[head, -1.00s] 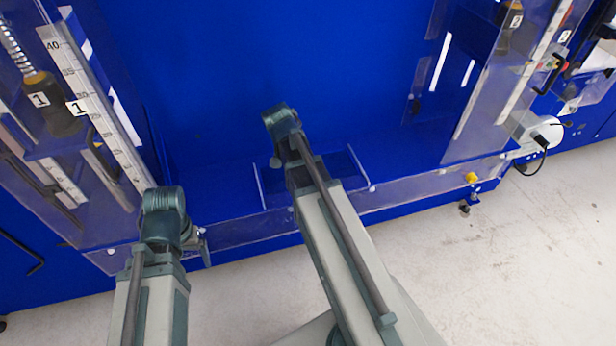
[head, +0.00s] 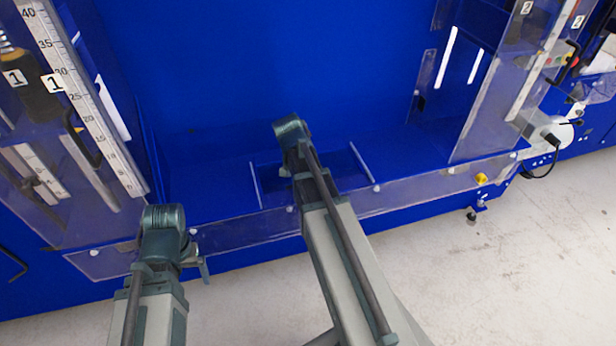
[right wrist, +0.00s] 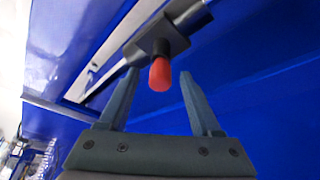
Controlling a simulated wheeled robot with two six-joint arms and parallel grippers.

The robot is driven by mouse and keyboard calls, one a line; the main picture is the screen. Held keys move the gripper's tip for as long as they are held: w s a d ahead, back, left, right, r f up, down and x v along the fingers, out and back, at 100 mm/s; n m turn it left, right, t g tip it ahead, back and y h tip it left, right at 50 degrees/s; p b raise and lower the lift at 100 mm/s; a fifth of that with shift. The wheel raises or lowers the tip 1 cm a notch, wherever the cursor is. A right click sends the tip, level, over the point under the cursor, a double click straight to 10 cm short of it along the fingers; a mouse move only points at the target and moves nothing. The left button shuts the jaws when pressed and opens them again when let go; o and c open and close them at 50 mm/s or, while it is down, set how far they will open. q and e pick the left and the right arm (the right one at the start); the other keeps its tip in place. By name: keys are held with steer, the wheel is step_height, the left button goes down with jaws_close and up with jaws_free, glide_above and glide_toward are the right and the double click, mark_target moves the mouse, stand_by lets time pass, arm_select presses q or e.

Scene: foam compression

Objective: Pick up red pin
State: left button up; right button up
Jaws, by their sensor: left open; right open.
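The red pin (right wrist: 160,74) shows in the right wrist view as a rounded red tip on a dark grey fitting (right wrist: 157,45). My right gripper (right wrist: 158,78) is open, with one finger on each side of the pin in the picture; I cannot tell whether they touch it or how deep it lies. I cannot make out the red pin in the head view, where my right arm's wrist covers part of the blue bench. My left gripper (head: 201,264) is open and empty, partly hidden behind its wrist, by the bench's front edge.
A blue machine panel (head: 250,70) fills the back, with a clear front guard strip (head: 250,228) along its lower edge. A clear cover with a ruler (head: 75,90) stands at the left. A yellow knob (head: 481,179) sits at the right. Pale floor (head: 480,270) is free in front.

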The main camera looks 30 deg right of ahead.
arm_select(q)
step_height(320, 180, down, 3)
steer(key=shift+r+b, duration=0.2)
steer(key=shift+b, duration=0.55)
arm_select(e)
steer(key=x, duration=0.2)
steer(key=shift+w+d+f, duration=0.1)
steer(key=shift+d+f, duration=0.05)
steer(key=shift+f, duration=0.25)
jaws_close()
